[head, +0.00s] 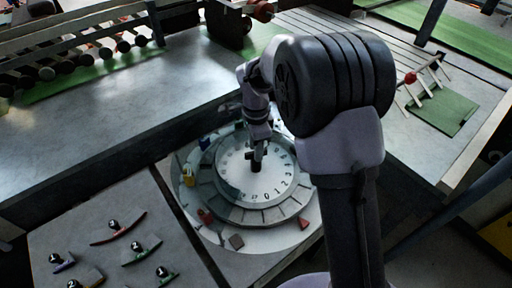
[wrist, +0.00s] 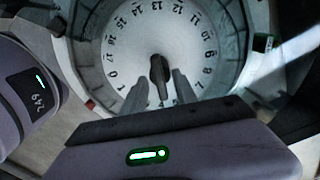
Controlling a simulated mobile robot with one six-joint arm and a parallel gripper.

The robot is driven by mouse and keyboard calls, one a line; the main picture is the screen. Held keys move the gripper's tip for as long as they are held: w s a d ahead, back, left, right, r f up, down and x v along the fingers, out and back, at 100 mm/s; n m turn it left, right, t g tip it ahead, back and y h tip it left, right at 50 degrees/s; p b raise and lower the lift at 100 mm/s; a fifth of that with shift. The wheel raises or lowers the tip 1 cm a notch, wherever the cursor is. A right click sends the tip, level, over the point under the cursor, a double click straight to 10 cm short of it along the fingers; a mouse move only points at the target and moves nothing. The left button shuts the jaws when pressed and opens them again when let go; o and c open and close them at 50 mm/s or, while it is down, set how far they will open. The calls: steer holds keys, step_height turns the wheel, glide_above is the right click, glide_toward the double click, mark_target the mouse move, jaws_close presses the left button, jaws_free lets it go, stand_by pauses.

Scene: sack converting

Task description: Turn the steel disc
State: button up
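The steel disc (head: 237,178) is a round pale dial with numbers around its rim, inside a grey segmented ring (head: 248,214). It fills the upper middle of the wrist view (wrist: 185,45). A black knob (wrist: 158,68) stands at its centre; in the head view the knob (head: 256,167) is just under my gripper (head: 257,157). In the wrist view my gripper (wrist: 159,78) has its two fingers apart, one on each side of the knob, with gaps visible. I cannot tell how deep the fingers reach along the knob.
Small blocks lie around the ring on a white round plate (head: 215,237): yellow (head: 188,179), red (head: 303,222) and brown (head: 236,241). A grey panel with several black-knobbed handles (head: 118,225) is at lower left. Steel tables (head: 120,110) stand behind.

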step_height(320, 180, up, 17)
steer(key=p, duration=0.5)
steer(key=shift+r, duration=0.2)
